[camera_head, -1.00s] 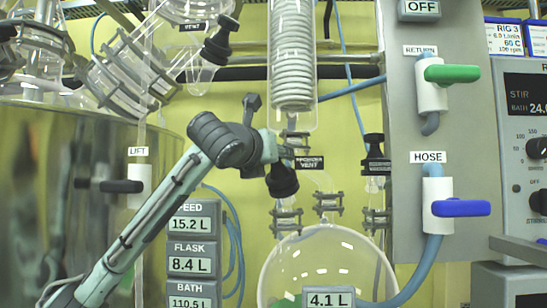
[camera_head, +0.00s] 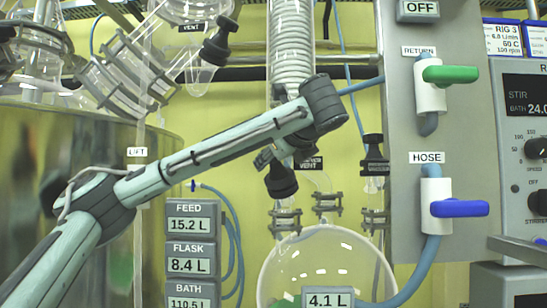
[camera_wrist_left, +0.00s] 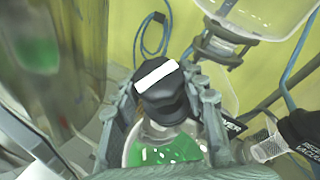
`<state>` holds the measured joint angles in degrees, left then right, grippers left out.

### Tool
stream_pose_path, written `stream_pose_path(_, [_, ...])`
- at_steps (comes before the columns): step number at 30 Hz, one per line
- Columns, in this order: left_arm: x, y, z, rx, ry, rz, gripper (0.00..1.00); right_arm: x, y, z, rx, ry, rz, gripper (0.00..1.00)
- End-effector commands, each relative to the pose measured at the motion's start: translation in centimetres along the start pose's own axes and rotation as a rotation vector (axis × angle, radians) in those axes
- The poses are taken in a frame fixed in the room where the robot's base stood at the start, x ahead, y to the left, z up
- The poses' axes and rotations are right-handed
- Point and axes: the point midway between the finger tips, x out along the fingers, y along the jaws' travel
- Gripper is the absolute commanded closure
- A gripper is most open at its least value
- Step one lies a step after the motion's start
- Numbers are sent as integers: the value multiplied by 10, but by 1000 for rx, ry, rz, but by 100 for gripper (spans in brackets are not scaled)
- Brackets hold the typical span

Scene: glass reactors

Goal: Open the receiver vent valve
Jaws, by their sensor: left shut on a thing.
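The receiver vent valve's black knob (camera_head: 281,181) is above the round glass receiver flask (camera_head: 330,262), left of the partly hidden vent label (camera_head: 310,164). My left gripper (camera_head: 272,158) is at the knob, mostly behind my own wrist in the head view. In the left wrist view the black knob (camera_wrist_left: 162,92), with a white stripe across its top, sits between the fingers of my left gripper (camera_wrist_left: 166,104), which is shut on it. The valve stem and opening are hidden. My right gripper is not in view.
A coiled glass condenser (camera_head: 291,50) rises directly above the valve. A second black-capped valve (camera_head: 373,150) stands to the right. The grey panel with green (camera_head: 450,75) and blue (camera_head: 459,208) handles is further right. A steel vessel (camera_head: 60,150) fills the left.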

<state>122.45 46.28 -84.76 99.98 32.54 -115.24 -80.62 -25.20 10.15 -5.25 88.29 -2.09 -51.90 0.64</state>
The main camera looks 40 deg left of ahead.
Motion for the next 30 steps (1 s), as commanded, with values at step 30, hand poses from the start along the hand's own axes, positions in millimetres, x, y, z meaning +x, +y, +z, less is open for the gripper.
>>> stream_pose_path(30, [-1, -3, 2, -459, -4, 670, 87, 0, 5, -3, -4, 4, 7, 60])
